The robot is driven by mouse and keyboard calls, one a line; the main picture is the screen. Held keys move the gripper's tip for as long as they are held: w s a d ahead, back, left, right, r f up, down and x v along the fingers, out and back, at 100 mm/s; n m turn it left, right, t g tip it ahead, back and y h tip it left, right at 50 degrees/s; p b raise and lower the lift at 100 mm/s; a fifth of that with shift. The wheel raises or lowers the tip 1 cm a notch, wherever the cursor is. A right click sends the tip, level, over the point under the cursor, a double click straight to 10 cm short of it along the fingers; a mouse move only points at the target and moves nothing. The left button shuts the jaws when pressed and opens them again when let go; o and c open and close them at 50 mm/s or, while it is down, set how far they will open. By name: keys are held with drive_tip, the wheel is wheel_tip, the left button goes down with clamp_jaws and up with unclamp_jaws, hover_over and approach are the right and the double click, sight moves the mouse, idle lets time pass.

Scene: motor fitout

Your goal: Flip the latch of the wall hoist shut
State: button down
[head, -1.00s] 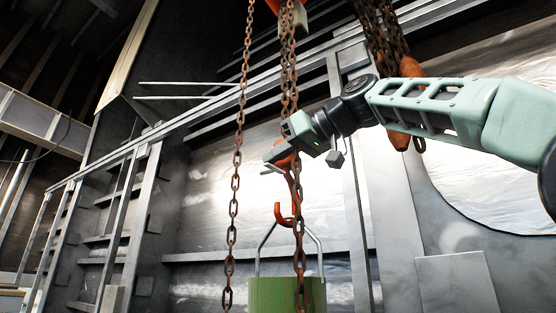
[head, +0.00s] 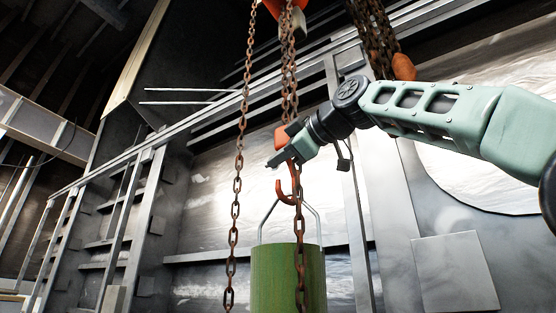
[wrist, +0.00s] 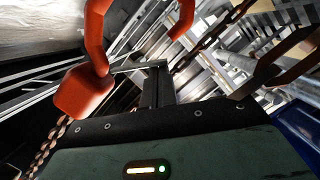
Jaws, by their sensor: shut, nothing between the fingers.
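The orange hook (head: 285,188) of the wall hoist hangs below its orange block (head: 281,138) on rusty chains. In the wrist view the hook (wrist: 97,35) fills the upper left, with the block (wrist: 83,92) below it and the hook tip (wrist: 182,18) at the top. My gripper (head: 275,162) is shut and empty, beside the hook between block and bend. A thin grey bar (wrist: 135,68) runs from near the hook to my fingers (wrist: 158,82); I cannot tell whether it is the latch. The latch's position is unclear.
A green bucket (head: 270,280) with a wire handle (head: 264,220) hangs or stands under the hook; whether the handle sits in the hook is unclear. A loose chain (head: 236,185) hangs left. Another orange piece (head: 403,66) shows above my arm. A railing stands left.

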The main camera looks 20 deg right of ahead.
drive_tip(key=b+v, duration=0.2)
drive_tip(key=v, duration=1.5)
drive_tip(key=shift+s+b, duration=0.2)
drive_tip(key=shift+b, duration=0.2)
drive_tip(key=shift+d, duration=0.1)
